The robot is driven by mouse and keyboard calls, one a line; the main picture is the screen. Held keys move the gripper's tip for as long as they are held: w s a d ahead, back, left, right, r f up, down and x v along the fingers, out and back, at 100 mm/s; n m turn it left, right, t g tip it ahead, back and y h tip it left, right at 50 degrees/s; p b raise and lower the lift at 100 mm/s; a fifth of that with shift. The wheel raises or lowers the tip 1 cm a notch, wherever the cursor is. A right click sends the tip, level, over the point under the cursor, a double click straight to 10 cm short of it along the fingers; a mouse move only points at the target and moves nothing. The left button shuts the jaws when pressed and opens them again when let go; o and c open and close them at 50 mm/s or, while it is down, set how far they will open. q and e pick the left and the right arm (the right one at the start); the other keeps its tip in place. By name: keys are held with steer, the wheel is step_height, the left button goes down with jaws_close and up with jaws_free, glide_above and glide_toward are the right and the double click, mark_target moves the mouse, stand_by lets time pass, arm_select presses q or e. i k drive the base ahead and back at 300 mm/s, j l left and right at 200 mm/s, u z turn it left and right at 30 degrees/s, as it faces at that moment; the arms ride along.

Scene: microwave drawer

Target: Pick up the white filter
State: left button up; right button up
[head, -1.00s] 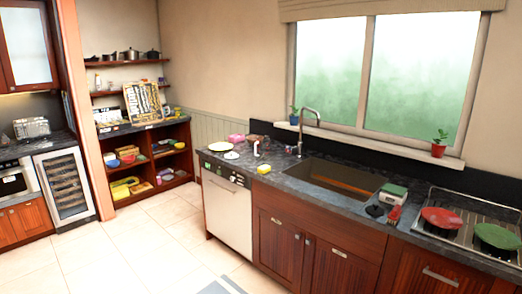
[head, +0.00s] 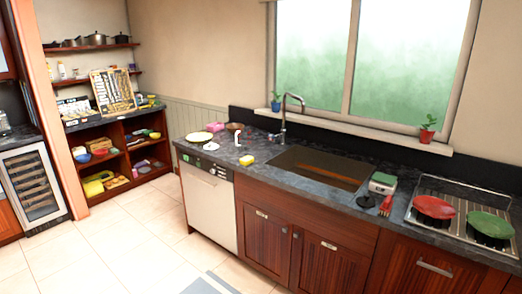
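No object is clearly recognisable as the white filter. On the left end of the dark counter, a small flat white item (head: 211,146) lies in front of a pale yellow plate (head: 198,137). A small upright white item (head: 237,139) stands to its right, beside a brown object. I cannot tell whether either one is the filter. Neither of my grippers is in view.
The counter (head: 300,188) holds a yellow sponge (head: 247,160), a sink (head: 318,170), a green-and-white box (head: 382,183), a red plate (head: 434,207) and a green plate (head: 491,224). A white-fronted dishwasher (head: 208,205) is below.

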mark_target(211, 146)
steer(key=i+j+u, duration=0.1)
steer(key=i+j, duration=0.15)
steer(key=i, duration=0.2)
steer(key=i+j, duration=0.2)
steer(key=i, duration=0.25)
steer(key=i+j+u, duration=0.15)
steer(key=i, duration=0.3)
